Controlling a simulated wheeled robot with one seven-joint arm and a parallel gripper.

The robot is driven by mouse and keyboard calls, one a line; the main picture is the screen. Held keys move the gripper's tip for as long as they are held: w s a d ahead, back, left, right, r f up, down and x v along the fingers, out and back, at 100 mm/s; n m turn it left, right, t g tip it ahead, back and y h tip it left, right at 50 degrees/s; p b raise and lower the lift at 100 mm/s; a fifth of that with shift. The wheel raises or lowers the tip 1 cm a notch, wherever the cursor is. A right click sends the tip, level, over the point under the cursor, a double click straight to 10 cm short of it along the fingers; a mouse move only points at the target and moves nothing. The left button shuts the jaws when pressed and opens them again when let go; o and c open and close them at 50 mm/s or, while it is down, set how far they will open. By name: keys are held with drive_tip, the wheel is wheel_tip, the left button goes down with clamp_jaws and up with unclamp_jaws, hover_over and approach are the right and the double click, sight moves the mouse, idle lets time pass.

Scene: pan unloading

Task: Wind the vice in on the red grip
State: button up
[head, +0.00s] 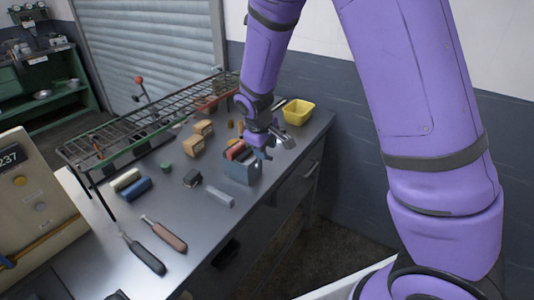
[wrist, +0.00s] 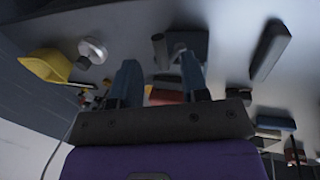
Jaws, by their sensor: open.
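The vice (head: 242,170) is a small blue-grey block near the right front of the metal bench. The red grip (head: 235,150) shows at its top, seemingly between the jaws; any gap there is too small to judge. In the wrist view the red grip (wrist: 167,97) is partly hidden behind my fingers, and a grey part of the vice (wrist: 188,42) lies beyond them. My gripper (head: 263,151) is open, pointing down at the right side of the vice. Its two fingers (wrist: 160,80) are apart with nothing clearly held. Whether they touch the vice or its handle, I cannot tell.
A yellow bin (head: 298,112) stands behind my gripper, and a silver round object (head: 289,142) lies beside it. A light grey bar (head: 219,197) lies in front of the vice. A wire rack (head: 140,125) spans the back. Handled tools (head: 165,236) lie front left.

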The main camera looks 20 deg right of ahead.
drive_tip(key=shift+x, duration=1.35)
clamp_jaws()
drive_tip(key=shift+w+d, duration=0.15)
drive_tip(key=shift+d, duration=0.05)
